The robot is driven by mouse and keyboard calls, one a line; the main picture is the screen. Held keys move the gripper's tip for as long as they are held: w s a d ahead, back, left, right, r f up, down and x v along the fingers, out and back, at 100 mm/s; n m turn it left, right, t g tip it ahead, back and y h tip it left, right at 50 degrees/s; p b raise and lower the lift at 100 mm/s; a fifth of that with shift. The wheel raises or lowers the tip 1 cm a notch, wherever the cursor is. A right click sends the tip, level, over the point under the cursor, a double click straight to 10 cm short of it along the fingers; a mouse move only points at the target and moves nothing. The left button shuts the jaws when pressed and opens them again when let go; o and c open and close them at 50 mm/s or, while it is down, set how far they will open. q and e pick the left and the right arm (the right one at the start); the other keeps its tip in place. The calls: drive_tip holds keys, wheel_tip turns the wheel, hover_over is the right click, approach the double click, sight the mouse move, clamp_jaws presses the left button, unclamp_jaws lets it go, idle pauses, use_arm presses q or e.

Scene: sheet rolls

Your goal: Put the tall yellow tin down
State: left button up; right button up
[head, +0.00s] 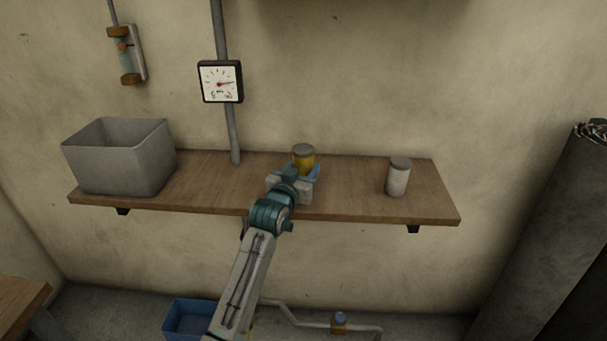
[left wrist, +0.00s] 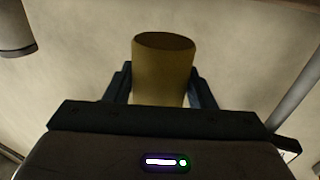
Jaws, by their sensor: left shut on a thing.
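My right gripper is not in view.
A grey open bin (head: 120,160) stands at the shelf's left end. A white tin with a grey lid (head: 398,177) stands to the right. The shelf between the yellow and white tins is clear. A dial gauge (head: 220,82) and a vertical pipe (head: 231,130) are behind.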

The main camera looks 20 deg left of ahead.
use_arm(q)
drive_tip(key=shift+w+a+f, duration=0.1)
drive_tip(key=shift+w+a, duration=0.2)
drive_tip(key=shift+w, duration=0.5)
wheel_tip(320, 180, down, 2)
drive_tip(key=shift+f+p, duration=0.1)
drive_tip(key=shift+p, duration=0.45)
drive_tip(key=shift+s+f, duration=0.1)
drive_tip(key=shift+f, duration=0.5)
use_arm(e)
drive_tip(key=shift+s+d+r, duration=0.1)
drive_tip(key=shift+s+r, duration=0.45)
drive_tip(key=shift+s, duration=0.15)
use_arm(q)
drive_tip(key=o, duration=0.8)
drive_tip(key=shift+f, duration=0.2)
drive_tip(key=shift+c, duration=0.2)
drive_tip(key=o, duration=0.4)
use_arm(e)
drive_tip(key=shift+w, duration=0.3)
use_arm(q)
drive_tip(key=shift+r, duration=0.2)
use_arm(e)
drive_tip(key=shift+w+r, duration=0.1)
